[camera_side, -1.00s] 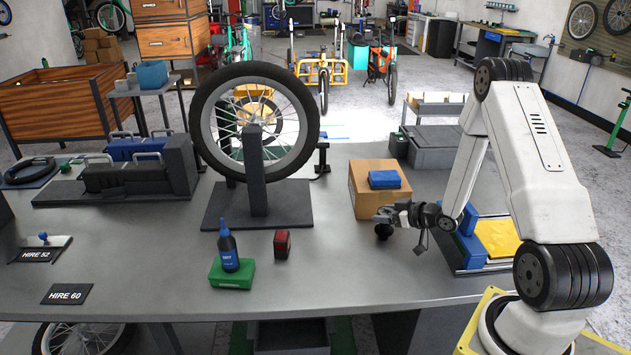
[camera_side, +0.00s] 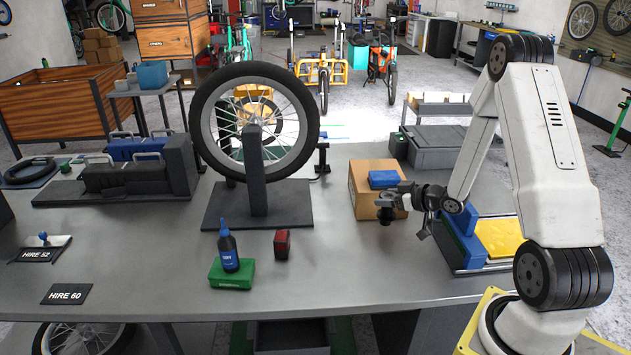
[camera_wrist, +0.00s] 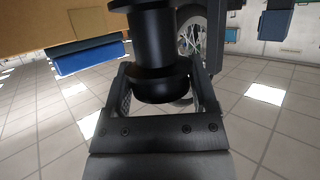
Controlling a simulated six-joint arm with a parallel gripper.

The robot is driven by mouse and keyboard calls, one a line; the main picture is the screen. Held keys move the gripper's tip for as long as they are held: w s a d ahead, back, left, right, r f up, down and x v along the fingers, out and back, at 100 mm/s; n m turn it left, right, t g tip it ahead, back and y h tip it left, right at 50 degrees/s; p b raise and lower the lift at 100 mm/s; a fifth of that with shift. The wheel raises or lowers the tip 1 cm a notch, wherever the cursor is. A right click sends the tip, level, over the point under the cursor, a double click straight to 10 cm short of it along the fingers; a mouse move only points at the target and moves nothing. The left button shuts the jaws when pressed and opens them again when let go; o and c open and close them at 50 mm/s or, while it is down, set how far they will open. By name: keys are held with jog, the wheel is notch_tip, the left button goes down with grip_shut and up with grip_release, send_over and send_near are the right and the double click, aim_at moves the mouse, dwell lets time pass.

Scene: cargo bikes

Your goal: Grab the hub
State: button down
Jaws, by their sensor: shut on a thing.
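The hub (camera_wrist: 154,45) is a black spool-like part with flanges. In the wrist view it sits between the two fingers of my gripper (camera_wrist: 165,85), which is shut on it. In the side view the hub (camera_side: 387,215) is a small dark shape at the tip of my gripper (camera_side: 390,202). My gripper holds it above the bench, in front of the cardboard box (camera_side: 364,204). From the side view I cannot tell its exact gap to the box.
A blue block (camera_side: 384,179) lies on the box. A spoked wheel (camera_side: 198,125) stands on a dark stand (camera_side: 230,218) at the middle. A bottle (camera_side: 228,250) on a green block (camera_side: 232,283) and a red-black item (camera_side: 282,244) stand nearer.

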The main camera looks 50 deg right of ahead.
jog(key=shift+r, duration=2.4)
jog(key=shift+a, duration=0.1)
